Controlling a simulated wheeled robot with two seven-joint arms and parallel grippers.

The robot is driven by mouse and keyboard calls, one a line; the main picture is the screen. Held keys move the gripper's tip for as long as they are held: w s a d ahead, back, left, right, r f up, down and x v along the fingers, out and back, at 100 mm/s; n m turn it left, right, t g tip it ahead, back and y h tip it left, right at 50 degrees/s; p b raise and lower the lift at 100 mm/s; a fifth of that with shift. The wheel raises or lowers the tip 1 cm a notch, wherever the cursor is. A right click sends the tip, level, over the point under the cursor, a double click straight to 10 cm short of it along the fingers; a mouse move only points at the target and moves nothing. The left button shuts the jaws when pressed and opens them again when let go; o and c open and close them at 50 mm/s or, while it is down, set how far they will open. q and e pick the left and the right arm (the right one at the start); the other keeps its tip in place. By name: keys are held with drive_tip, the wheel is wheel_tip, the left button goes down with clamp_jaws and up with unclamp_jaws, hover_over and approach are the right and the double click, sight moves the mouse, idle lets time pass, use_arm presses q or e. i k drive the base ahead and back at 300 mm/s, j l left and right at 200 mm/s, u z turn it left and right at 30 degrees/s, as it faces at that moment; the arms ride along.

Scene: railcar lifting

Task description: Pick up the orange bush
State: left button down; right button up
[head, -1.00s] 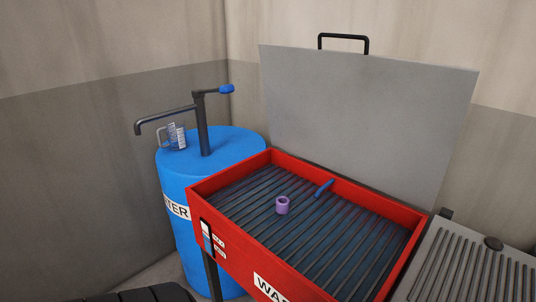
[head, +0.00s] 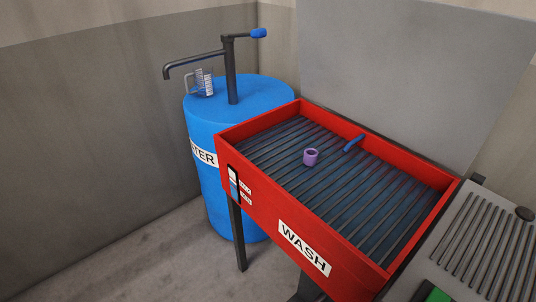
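No orange bush shows in the head view. A small purple ring-shaped bush (head: 310,157) stands on the dark slatted rack inside the red wash basin (head: 262,205), left of the rack's middle. Its open top faces up. Neither of my grippers is in view, and nothing is seen touching the purple bush.
A blue handle-like piece (head: 354,143) lies by the basin's back wall. A blue water drum (head: 205,128) with a pump (head: 231,75) and a clear measuring jug (head: 203,83) stands left. The raised grey lid (head: 400,80) is behind. A grey ribbed surface (head: 480,245) adjoins at right.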

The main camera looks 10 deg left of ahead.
sight(310, 156)
drive_tip(key=i+j+z, duration=0.25)
drive_tip(key=j, duration=0.25)
drive_tip(key=i+j+z, duration=0.2)
drive_tip(key=j, duration=0.3)
drive_tip(key=i+j+z, duration=0.1)
drive_tip(key=j+z, duration=0.15)
drive_tip(key=j, duration=0.3)
drive_tip(key=i+j+z, duration=0.1)
drive_tip(key=j+z, duration=0.15)
drive_tip(key=j, duration=0.3)
drive_tip(key=j+z, duration=0.25)
drive_tip(key=j, duration=0.35)
